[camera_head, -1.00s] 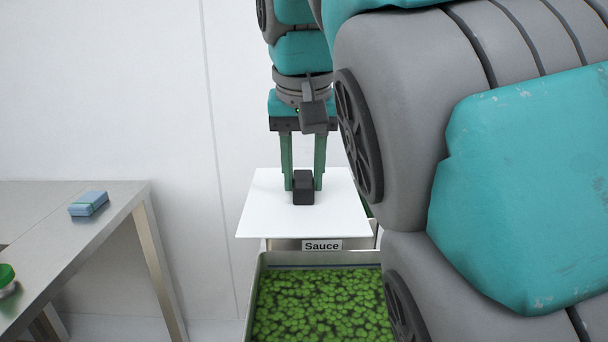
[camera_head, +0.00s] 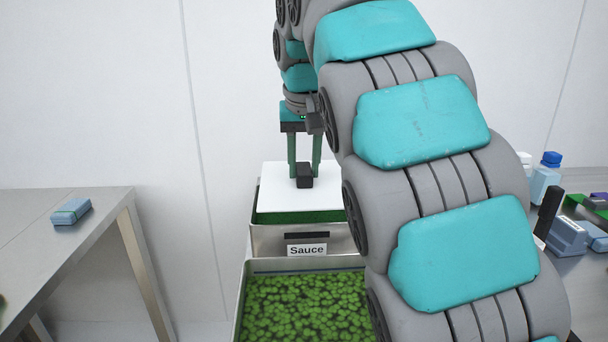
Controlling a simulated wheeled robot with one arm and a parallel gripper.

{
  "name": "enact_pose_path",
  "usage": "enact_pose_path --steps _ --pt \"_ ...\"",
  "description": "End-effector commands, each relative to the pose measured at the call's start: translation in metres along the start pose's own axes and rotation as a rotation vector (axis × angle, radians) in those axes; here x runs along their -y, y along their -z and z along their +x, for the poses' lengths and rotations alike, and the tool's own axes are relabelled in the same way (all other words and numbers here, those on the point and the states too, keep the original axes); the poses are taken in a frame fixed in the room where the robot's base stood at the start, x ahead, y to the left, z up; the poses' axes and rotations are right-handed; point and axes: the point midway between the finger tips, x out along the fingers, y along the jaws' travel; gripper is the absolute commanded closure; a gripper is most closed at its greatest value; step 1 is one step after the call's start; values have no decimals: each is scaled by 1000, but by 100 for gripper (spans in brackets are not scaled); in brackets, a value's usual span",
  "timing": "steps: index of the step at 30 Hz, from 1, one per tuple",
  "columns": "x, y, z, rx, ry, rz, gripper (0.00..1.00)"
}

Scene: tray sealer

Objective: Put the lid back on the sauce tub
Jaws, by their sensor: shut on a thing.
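The white lid (camera_head: 283,203) is a flat square plate with a black block handle (camera_head: 304,176) on top. My gripper (camera_head: 304,170) points down and is shut on the handle. The metal sauce tub (camera_head: 270,239) bears a "Sauce" label on its front and has green contents. I cannot tell whether the lid touches the rim. My arm hides the right side of the lid and tub.
A front metal tub (camera_head: 300,264) with green leafy contents stands before the sauce tub. A steel table (camera_head: 105,210) at left holds a blue block (camera_head: 71,211). At right, a surface holds a blue-capped bottle (camera_head: 545,178) and several items. A white wall is behind.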

Motion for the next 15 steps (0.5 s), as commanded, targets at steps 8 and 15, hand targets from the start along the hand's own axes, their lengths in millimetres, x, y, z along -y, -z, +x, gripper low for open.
enact_pose_path --steps 8,15 --pt "0 -7 20 0 -1 1 100" --pt "0 -7 21 -1 0 0 100"
